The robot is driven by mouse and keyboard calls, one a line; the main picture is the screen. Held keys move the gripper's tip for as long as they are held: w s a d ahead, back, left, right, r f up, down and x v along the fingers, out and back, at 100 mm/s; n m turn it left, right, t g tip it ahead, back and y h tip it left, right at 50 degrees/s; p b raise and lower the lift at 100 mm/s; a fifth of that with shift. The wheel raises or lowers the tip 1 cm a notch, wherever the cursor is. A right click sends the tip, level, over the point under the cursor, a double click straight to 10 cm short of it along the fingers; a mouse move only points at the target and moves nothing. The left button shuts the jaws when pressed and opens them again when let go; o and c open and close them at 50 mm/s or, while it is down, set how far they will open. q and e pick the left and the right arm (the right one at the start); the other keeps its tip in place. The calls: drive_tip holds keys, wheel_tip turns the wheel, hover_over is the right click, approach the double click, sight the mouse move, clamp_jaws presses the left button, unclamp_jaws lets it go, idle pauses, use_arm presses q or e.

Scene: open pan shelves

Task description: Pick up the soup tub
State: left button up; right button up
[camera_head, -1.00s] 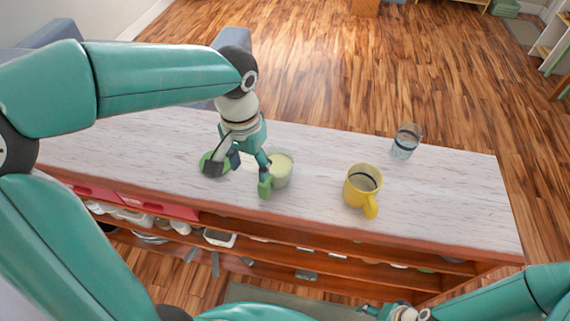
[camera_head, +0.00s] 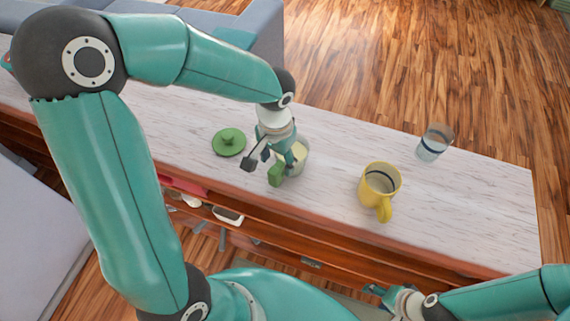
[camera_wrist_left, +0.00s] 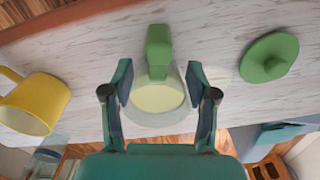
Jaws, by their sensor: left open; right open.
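The soup tub (camera_head: 300,157) is a clear, pale container with creamy contents and a green handle (camera_wrist_left: 158,50); it stands upright on the counter. The wrist view shows its open top (camera_wrist_left: 157,98) from above. My left gripper (camera_head: 268,160) is open at the tub, its fingers partly covering it in the head view. In the wrist view its two fingers (camera_wrist_left: 160,85) are spread on either side of the tub; I cannot tell whether they touch it. My right gripper (camera_head: 378,294) is low at the bottom, in front of the counter, far from the tub.
A green lid (camera_head: 229,142) lies left of the tub. A yellow mug (camera_head: 380,185) and a clear glass with a dark band (camera_head: 434,143) stand to the right. The pale counter (camera_head: 340,150) has free room between tub and mug. Open shelves lie below its front edge.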

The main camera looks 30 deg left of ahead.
use_arm(q)
drive_tip(key=shift+s+d+f, duration=0.1)
drive_tip(key=shift+s+f, duration=0.05)
drive_tip(key=shift+f, duration=2.9)
clamp_jaws()
drive_tip(key=shift+r, duration=0.1)
